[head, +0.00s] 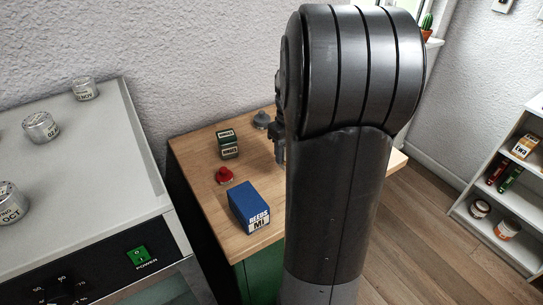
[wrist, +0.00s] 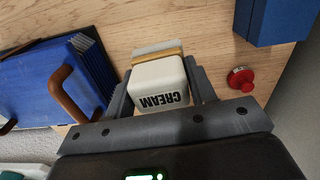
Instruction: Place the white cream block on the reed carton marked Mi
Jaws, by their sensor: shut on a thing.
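The white cream block (wrist: 158,84), lettered CREAM, is between the two fingers of my gripper (wrist: 160,76) in the wrist view, and the gripper is shut on it. In the head view my gripper (head: 279,152) is mostly hidden behind my arm, and the block cannot be made out there. The blue reed carton marked Mi (head: 249,208) stands on the wooden top in the head view, toward its front. A blue box at the upper right of the wrist view (wrist: 279,22) appears to be this carton, apart from my gripper.
A red knobbed piece (head: 224,175) stands behind the carton and also shows in the wrist view (wrist: 241,79). A dark green box (head: 228,144) and a grey piece (head: 261,120) stand farther back. A blue object with a brown handle (wrist: 62,90) lies left of my gripper.

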